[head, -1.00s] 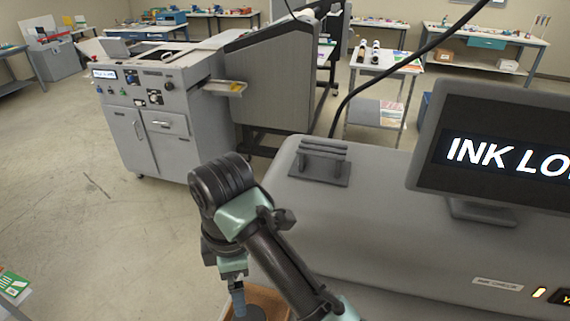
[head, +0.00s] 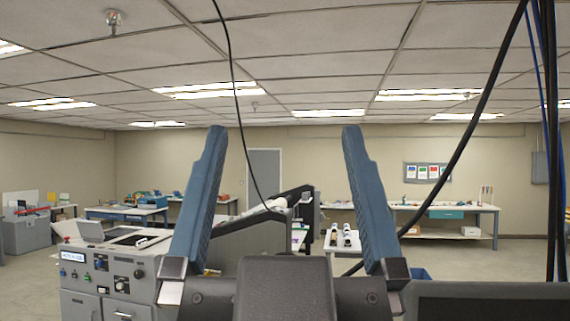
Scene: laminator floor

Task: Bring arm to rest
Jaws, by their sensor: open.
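My gripper (head: 275,140) is raised close in front of the head camera, at the bottom centre of the view. Its two blue fingers point up and stand wide apart. Nothing is between them; the far wall and door show through the gap. The dark wrist body fills the bottom middle. The rest of my arm is out of sight below.
A grey machine with a control panel (head: 120,285) stands at the lower left. The top edge of a dark monitor (head: 490,291) shows at the lower right. Dark cables (head: 460,150) hang at the right. Workbenches (head: 440,208) line the far wall.

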